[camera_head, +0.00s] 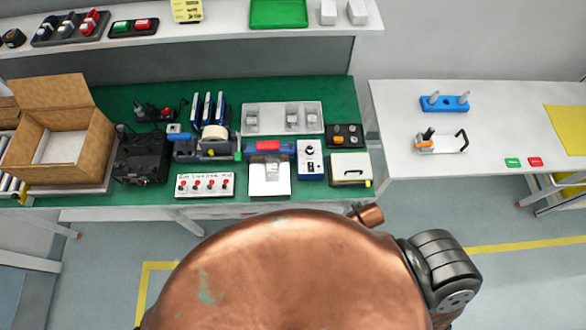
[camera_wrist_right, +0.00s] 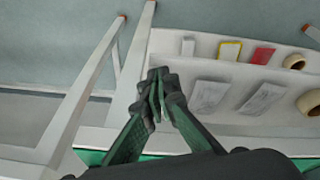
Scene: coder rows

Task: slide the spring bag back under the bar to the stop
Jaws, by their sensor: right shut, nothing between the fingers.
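On the green-topped bench in the head view, a flat whitish bag (camera_head: 270,179), which looks like the spring bag, lies at the front of a blue sealer with a red block (camera_head: 268,146) on its bar (camera_head: 284,148). Its contents are too small to make out. I cannot tell how far its back edge goes under the bar, and the stop is not discernible. My right gripper (camera_wrist_right: 158,92) is shut and empty in the right wrist view, over a white surface and away from the sealer. My left gripper is not in view.
Close around the sealer stand a blue box with a dial (camera_head: 311,160), a panel with red knobs (camera_head: 205,185) and a white box (camera_head: 350,169). Behind is a grey tray (camera_head: 283,118). The wrist view shows pale packets (camera_wrist_right: 208,97) and tape rolls (camera_wrist_right: 309,102).

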